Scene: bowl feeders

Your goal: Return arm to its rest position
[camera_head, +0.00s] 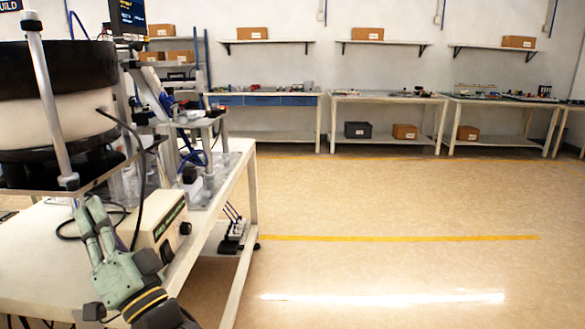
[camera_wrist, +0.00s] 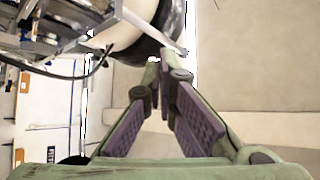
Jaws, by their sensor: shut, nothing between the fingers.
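My gripper (camera_head: 92,210) is at the lower left of the head view, a green hand with its fingers pointing up beside the front of the feeder table. In the wrist view the two green fingers with purple ribbed pads come together at the tips (camera_wrist: 159,72). The gripper is shut with nothing held. The bowl feeder (camera_head: 85,128), a white band between black parts, stands above and behind the gripper in the head view. Part of the bowl also shows at the top of the wrist view (camera_wrist: 122,28).
The white feeder table (camera_head: 232,180) fills the left, with a control box (camera_head: 155,222) close to the right of my gripper. Poles, brackets and cables surround the feeder. The floor (camera_head: 390,205) to the right is open. Workbenches (camera_head: 385,98) line the far wall.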

